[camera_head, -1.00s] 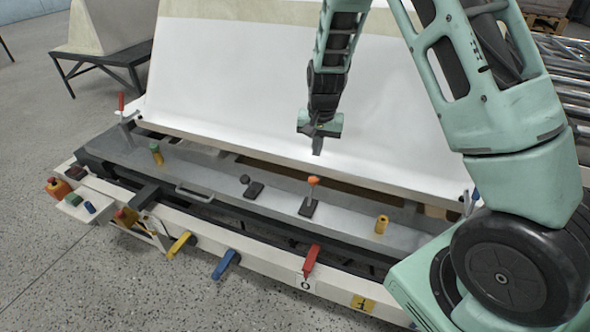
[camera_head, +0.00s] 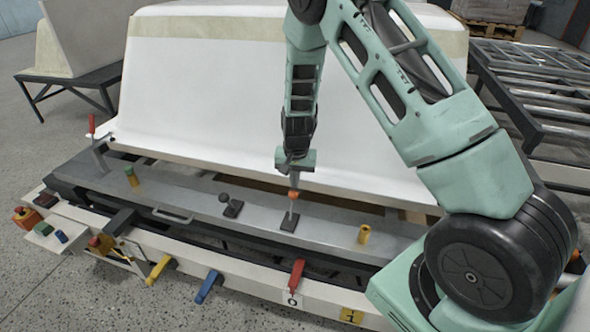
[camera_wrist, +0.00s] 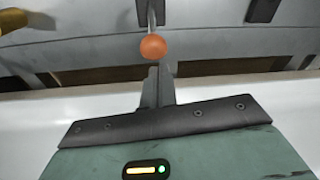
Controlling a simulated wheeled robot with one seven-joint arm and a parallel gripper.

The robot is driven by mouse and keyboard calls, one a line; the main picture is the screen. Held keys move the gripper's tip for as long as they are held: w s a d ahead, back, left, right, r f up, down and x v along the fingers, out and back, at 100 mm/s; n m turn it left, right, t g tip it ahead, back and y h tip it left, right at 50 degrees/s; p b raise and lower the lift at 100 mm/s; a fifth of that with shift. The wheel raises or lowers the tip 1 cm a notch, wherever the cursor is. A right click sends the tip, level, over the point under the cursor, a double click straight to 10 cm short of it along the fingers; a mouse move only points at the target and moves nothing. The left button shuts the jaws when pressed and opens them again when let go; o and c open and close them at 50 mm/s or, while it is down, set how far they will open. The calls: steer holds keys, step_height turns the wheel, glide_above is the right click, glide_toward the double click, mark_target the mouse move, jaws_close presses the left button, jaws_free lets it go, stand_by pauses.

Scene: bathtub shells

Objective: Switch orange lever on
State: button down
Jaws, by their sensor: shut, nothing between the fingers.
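The orange lever (camera_head: 292,196) is a thin stick with an orange ball on top, standing on a dark base plate (camera_head: 289,222) on the grey metal panel. In the wrist view its orange ball (camera_wrist: 153,46) is just beyond the fingertips, near the top middle. My gripper (camera_head: 295,183) is shut and empty, pointing down right at the ball. In the wrist view the closed fingers (camera_wrist: 154,85) end just below the ball in the picture. I cannot tell whether they touch it.
A black-knobbed lever (camera_head: 225,198) stands left of the orange one, and a yellow cylinder (camera_head: 364,234) stands to its right. Red (camera_head: 296,274), blue (camera_head: 208,287) and yellow (camera_head: 159,270) handles line the front edge. The large white tub shell (camera_head: 220,100) rises behind the panel.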

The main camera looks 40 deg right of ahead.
step_height(320, 180, down, 2)
steer(key=shift+w+f, duration=0.15)
